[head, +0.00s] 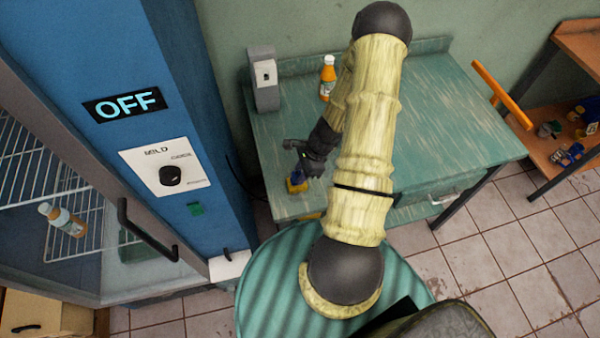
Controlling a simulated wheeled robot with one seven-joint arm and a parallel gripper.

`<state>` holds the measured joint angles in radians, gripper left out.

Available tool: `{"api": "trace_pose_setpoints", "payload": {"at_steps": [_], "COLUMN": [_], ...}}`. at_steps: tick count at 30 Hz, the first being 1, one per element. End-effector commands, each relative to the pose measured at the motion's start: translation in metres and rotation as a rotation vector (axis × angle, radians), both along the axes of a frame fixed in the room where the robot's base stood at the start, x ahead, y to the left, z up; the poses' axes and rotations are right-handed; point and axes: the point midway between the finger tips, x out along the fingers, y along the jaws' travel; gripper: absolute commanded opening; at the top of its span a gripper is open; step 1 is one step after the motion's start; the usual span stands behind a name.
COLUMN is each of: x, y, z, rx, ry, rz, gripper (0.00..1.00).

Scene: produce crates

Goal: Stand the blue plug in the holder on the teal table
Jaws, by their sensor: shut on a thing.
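The fingers and the plug are small and partly dark, so the exact grip and the plug's tilt are hard to tell. A grey upright stand (264,90) with a white plate on its face stands at the table's back left corner. It may be the holder, but I cannot tell for sure. My arm hides the middle of the table.
An orange bottle (327,77) stands at the back of the table, right of the grey stand. A blue cabinet (110,45) with an OFF display and a glass door is close on the left. A wooden shelf (570,125) with small items is at right. The table's right half looks clear.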

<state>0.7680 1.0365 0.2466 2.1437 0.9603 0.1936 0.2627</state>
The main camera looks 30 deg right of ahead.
Motion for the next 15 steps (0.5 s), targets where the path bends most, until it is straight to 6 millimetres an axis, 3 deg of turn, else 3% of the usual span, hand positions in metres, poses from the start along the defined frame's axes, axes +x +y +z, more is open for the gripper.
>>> {"api": "trace_pose_setpoints", "payload": {"at_steps": [14,15], "x": [0.0004,0.0004], "y": [0.0009,0.0009], "z": [-0.0107,-0.0093], "rx": [0.000,0.000], "ry": [0.000,0.000], "rz": [0.002,0.003], "gripper": [0.00,0.32]}}
